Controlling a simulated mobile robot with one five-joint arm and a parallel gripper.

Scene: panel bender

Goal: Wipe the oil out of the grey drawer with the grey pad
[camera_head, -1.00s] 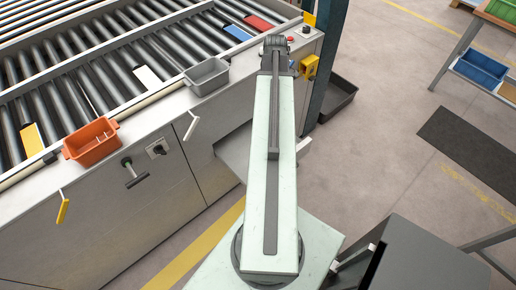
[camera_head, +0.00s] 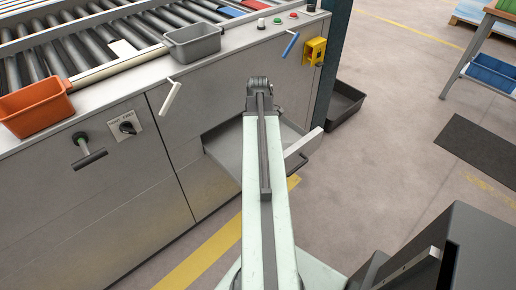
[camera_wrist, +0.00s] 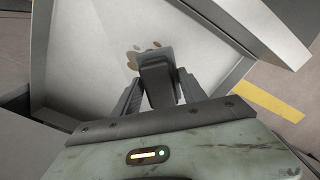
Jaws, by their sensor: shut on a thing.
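The grey drawer (camera_head: 226,150) stands open low in the machine front, partly hidden by my arm in the head view. Its pale floor (camera_wrist: 95,60) and walls fill much of the wrist view. Brown oil spots (camera_wrist: 132,61) show on the floor, around the far end of the pad. My gripper (camera_wrist: 160,88) is shut on the grey pad (camera_wrist: 154,54), with a dark grip block between the fingers. The pad is over the spots; I cannot tell whether it touches the floor. In the head view my arm hides the pad and fingers.
The machine front has a white handle (camera_head: 171,96), a blue handle (camera_head: 290,45) and a yellow box (camera_head: 314,51). An orange bin (camera_head: 36,106) and a grey bin (camera_head: 193,42) sit on its ledge. A black tray (camera_head: 343,102) lies on the floor right of the drawer.

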